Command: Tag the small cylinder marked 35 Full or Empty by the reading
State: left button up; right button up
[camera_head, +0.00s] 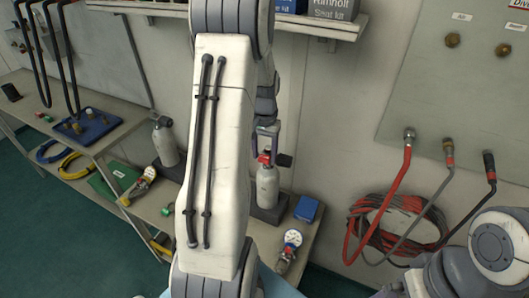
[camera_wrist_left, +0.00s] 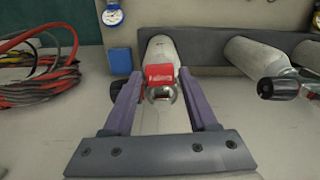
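A small grey-white cylinder (camera_head: 267,187) stands on the bench in the head view; it also shows in the left wrist view (camera_wrist_left: 160,49). A red piece with pale lettering (camera_wrist_left: 159,74) sits at its neck; I cannot read the words for sure. My left gripper (camera_wrist_left: 160,76) is open, with its purple fingers on either side of the cylinder's top and a gap to the red piece. In the head view the left gripper (camera_head: 266,142) is just above the cylinder, partly hidden by my arm. No number 35 is readable. My right gripper is out of view.
A second cylinder (camera_head: 164,143) stands to the left, its black knob (camera_wrist_left: 278,88) to the right in the wrist view. Gauges (camera_head: 292,238) and (camera_head: 150,173) and a blue block (camera_head: 307,208) lie on the bench. Red hoses (camera_head: 395,205) hang at the right.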

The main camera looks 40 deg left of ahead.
pick_arm(q)
jog(key=shift+o, duration=0.7)
notch_tip(320, 180, up, 8)
jog(key=shift+f+b, duration=0.25)
jog(key=shift+b, duration=0.1)
jog(key=shift+d, duration=0.15)
